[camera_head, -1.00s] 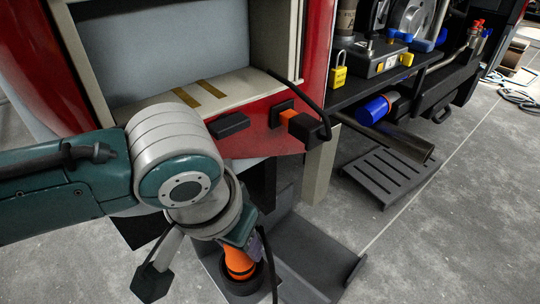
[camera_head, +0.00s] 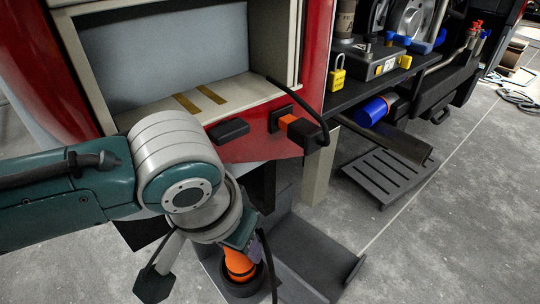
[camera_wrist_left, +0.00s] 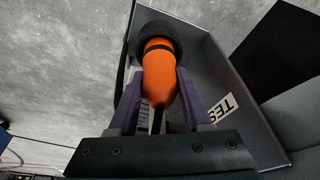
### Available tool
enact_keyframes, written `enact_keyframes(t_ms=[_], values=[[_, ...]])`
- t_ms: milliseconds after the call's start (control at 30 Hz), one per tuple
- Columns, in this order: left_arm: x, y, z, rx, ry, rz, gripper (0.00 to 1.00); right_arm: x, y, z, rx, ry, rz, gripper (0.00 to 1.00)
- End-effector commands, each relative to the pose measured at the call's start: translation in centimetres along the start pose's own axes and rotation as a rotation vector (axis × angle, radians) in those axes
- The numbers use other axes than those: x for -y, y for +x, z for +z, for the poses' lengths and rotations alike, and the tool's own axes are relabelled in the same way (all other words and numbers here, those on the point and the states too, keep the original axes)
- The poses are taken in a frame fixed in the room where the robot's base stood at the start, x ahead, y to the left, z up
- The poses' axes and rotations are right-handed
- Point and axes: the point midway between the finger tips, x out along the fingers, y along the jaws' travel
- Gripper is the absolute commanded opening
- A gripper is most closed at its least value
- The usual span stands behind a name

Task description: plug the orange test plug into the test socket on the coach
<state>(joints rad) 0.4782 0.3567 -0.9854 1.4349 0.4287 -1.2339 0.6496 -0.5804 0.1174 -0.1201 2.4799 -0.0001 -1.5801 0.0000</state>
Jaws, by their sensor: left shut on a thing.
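The orange test plug (camera_head: 238,263) is between the fingers of my left gripper (camera_wrist_left: 158,95), low in front of the coach. In the left wrist view the plug (camera_wrist_left: 160,75) points away from the palm, with a finger on each side. A wide black ring (camera_wrist_left: 160,38) surrounds its far end; I cannot tell whether it belongs to the plug or a holder. On the coach's red lower panel are a black box (camera_head: 228,130) and a black connector with an orange band (camera_head: 292,126), joined to a cable. I cannot tell which is the test socket. My right gripper is not in view.
A grey tray (camera_wrist_left: 225,70) with a partly visible "TES" label lies beside the plug. A dark bench (camera_head: 350,98) with a yellow padlock (camera_head: 337,78) stands at right, above a slatted step (camera_head: 388,178). Floor at lower right is clear.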

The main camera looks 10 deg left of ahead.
Motion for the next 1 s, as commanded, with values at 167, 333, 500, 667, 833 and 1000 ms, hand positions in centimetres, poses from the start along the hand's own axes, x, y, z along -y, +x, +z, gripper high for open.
enact_keyframes(t_ms=[167, 333, 500, 667, 833, 1000], values=[[0.02, -0.12, -0.06, 0.0, -0.001, 0.0, 0.0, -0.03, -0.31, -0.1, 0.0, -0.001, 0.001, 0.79], [0.01, -0.12, -0.08, -0.001, -0.001, 0.0, 0.0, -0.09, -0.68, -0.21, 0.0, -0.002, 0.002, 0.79], [0.02, -0.01, -0.07, -0.002, 0.0, 0.0, 0.0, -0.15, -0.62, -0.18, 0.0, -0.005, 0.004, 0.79], [0.02, -0.02, -0.07, -0.001, 0.0, 0.0, 0.0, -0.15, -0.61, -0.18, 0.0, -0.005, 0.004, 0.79], [0.03, -0.03, -0.07, -0.001, 0.0, 0.0, 0.0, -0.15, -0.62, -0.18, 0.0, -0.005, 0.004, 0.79], [0.01, -0.11, -0.08, 0.0, 0.0, 0.0, 0.0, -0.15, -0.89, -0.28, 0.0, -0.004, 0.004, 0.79]])
